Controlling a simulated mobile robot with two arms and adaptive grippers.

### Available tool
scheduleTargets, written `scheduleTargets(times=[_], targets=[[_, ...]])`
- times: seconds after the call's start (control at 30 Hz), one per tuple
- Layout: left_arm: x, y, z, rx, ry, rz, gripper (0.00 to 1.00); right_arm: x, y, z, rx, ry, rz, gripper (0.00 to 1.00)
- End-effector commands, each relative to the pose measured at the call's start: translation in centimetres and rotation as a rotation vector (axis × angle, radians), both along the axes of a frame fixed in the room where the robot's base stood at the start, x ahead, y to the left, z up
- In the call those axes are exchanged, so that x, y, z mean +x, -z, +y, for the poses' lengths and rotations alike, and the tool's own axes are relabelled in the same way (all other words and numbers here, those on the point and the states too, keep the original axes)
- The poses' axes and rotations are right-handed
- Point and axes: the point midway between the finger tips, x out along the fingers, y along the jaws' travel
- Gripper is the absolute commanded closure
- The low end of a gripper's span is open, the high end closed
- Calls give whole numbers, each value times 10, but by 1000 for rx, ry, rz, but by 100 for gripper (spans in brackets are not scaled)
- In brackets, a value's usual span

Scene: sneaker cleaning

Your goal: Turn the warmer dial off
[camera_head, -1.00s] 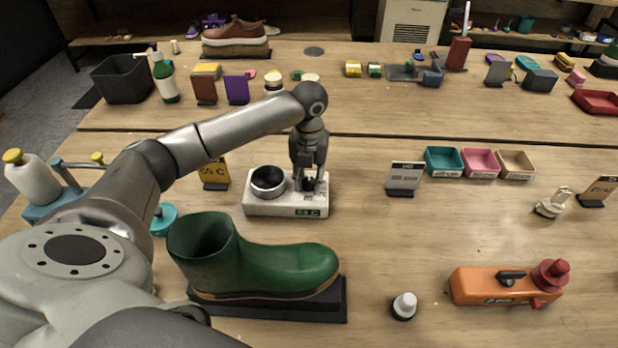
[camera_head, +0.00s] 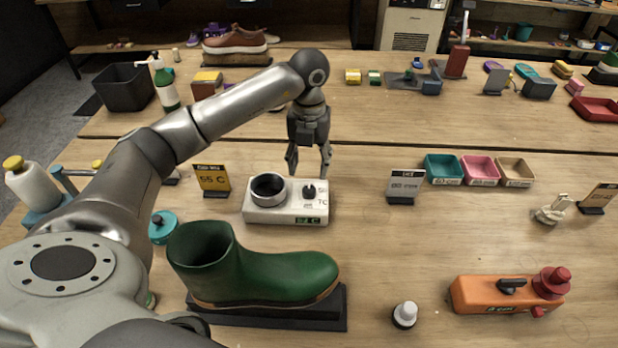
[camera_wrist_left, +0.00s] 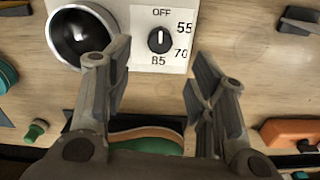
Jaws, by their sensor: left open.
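The white warmer (camera_head: 262,214) stands on the table in the head view, with a dark round cup holder on its left half. Its black dial (camera_head: 309,190) is on the right half. In the wrist view the dial (camera_wrist_left: 159,40) is ringed by the labels OFF, 55, 70 and 85. The white mark on the dial looks upright, in line with OFF at the top. My left gripper (camera_head: 308,171) is open and empty above and just behind the dial, fingers pointing down. In the wrist view its fingers stand apart on either side, clear of the dial. My right gripper is not in view.
A green boot (camera_head: 270,268) on a dark stand is in front of the warmer. A yellow sign (camera_head: 212,180) stands to the left and a grey sign (camera_head: 405,185) to the right. An orange device (camera_head: 490,296) lies at front right. The table right of the warmer is mostly clear.

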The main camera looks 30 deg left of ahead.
Motion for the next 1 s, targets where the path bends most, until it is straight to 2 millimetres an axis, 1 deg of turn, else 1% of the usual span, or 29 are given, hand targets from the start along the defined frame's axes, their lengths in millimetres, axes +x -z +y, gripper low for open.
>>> scheduleTargets(times=[0.03, 0.1, 0.2, 0.3, 1.0], targets=[[1, -11, 0, -1, 0, -4, 49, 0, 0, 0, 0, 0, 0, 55], [1, -22, 0, 0, -1, -4, 49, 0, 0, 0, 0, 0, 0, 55], [0, -33, 0, -1, -1, -2, 49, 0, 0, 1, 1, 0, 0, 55], [0, -38, 0, 0, -1, 0, 49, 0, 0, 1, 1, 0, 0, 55], [0, -40, 0, 0, 0, 1, 49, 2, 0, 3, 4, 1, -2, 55]])
